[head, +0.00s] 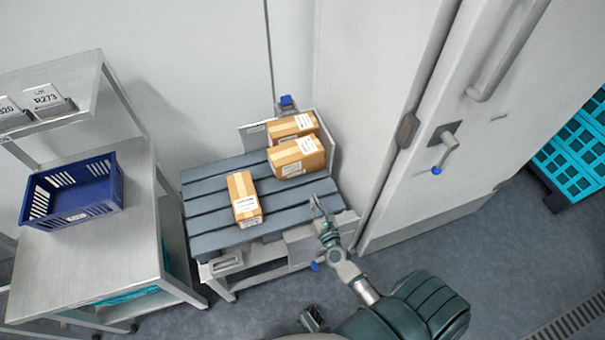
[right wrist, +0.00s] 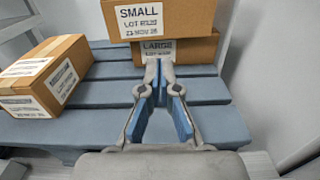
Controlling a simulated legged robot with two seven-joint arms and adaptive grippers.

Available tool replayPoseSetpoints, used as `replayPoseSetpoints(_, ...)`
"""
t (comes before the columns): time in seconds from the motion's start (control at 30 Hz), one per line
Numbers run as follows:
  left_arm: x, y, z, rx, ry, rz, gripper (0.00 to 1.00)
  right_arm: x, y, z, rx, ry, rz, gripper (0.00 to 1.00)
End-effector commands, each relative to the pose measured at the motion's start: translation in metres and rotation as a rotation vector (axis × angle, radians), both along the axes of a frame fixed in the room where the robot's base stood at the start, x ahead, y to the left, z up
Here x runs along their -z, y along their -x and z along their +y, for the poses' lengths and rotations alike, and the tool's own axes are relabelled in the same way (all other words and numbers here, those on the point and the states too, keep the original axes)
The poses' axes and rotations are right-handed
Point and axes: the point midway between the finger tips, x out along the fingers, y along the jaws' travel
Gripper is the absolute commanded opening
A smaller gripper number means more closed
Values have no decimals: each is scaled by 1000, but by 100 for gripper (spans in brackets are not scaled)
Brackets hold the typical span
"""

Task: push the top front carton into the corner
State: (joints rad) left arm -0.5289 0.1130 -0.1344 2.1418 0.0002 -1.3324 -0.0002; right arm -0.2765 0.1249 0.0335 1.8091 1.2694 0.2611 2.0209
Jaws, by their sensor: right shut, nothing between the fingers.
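The top front carton (head: 290,167), brown with a white label, shows in the right wrist view as the SMALL carton (right wrist: 190,18). It rests on a LARGE carton (right wrist: 194,50) and overhangs it to the left there. Another carton (head: 283,128) stands behind it, near the corner formed by the back panel (head: 253,137) and the side panel (head: 327,143). My right gripper (head: 315,202) is shut and empty, in front of the stack and low over the slatted top. Its fingertips (right wrist: 160,68) overlap the LARGE carton in the wrist view; I cannot tell whether they touch it.
A separate carton (head: 241,184) lies at the front left of the grey slatted top (head: 209,194). A steel table (head: 90,258) with a blue crate (head: 96,192) stands at left. A white door (head: 425,183) is at right. Slats between the cartons are clear.

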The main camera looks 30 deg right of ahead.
Motion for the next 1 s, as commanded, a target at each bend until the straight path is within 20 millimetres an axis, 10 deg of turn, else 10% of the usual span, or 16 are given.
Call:
replayPoseSetpoints(0.5,11,0,-1,1,0,3,40,-1,-100,-23,-2,6,-1,0)
replayPoseSetpoints(1.0,7,-1,-1,0,1,1,40,-1,-118,-28,-4,6,0,0)
